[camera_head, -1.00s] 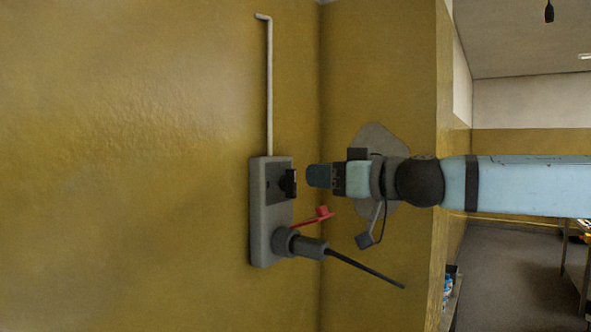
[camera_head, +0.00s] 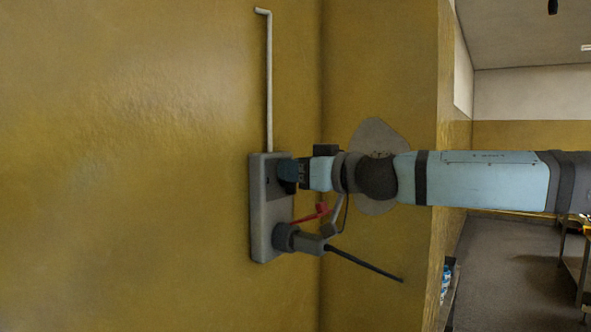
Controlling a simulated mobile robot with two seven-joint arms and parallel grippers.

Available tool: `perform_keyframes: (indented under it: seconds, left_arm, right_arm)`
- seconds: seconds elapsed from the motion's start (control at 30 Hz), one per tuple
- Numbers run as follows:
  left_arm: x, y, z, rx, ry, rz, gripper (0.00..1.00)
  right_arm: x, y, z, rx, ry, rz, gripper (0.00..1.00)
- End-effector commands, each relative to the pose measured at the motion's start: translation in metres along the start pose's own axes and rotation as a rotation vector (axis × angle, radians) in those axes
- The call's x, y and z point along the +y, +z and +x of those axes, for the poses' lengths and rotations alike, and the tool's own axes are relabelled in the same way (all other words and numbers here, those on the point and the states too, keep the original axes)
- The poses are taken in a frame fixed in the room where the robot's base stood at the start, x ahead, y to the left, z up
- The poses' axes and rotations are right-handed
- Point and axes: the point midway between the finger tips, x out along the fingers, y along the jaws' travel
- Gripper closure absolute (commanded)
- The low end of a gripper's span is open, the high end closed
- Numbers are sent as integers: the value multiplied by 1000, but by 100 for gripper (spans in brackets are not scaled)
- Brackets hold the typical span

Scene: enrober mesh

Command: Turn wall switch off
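The wall switch is a grey box (camera_head: 262,225) fixed on the yellow wall, with a white conduit running up from it. Its dark rotary knob, in the upper half, is now hidden behind the fingers of my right gripper (camera_head: 288,171). The gripper reaches in from the right and its fingertips are at the knob; whether they are closed on it I cannot tell. A red lever or tag (camera_head: 318,212) sticks out from the box below the gripper. My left gripper is not in view.
A round grey plug (camera_head: 305,241) with a black cable (camera_head: 365,262) juts from the lower part of the box, just below my gripper. A wall corner stands close behind. At the right are an open room and a metal table (camera_head: 575,255).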

Motion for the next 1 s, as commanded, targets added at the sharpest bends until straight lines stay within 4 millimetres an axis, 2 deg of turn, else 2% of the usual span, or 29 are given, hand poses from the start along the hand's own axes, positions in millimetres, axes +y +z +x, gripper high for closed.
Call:
perform_keyframes:
  seconds: [0.33, 1.0]
  left_arm:
    - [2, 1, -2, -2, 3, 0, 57]
    - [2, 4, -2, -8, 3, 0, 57]
  right_arm:
    - [-2, 0, 0, 0, 1, -100, 91]
    - [-11, 3, 0, 0, 0, -545, 92]
